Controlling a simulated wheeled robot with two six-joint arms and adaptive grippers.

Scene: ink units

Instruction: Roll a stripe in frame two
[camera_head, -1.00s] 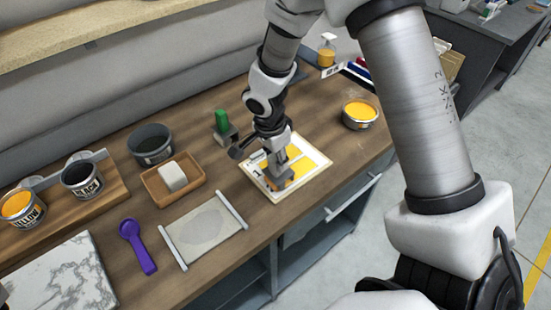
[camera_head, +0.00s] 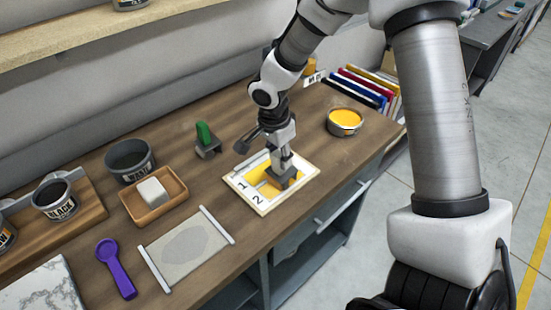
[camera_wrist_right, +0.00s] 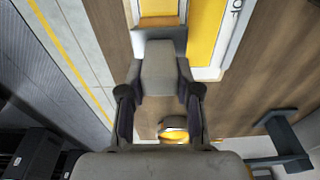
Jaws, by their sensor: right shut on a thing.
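The white print board (camera_head: 264,211) lies on the bench, marked 1 and 2. Frame one, on the far side, shows yellow (camera_head: 257,171). Frame two, on the near side, shows yellow (camera_head: 267,189) beside the tool and, in the wrist view, a brownish strip (camera_wrist_right: 158,22). My right gripper (camera_head: 282,158) is shut on a grey roller-like tool (camera_head: 281,178) and points down over frame two. The tool also shows between the fingers in the wrist view (camera_wrist_right: 160,67). It covers part of frame two; contact is hard to tell. My left gripper is out of view.
A tub of yellow ink (camera_head: 344,121) stands right of the board. A green-handled tool (camera_head: 206,138) stands behind it. A wooden tray with a white block (camera_head: 153,192), a grey sheet (camera_head: 187,248) and a purple spoon (camera_head: 116,268) lie left. Coloured-edged panels (camera_head: 363,85) stand at the back right.

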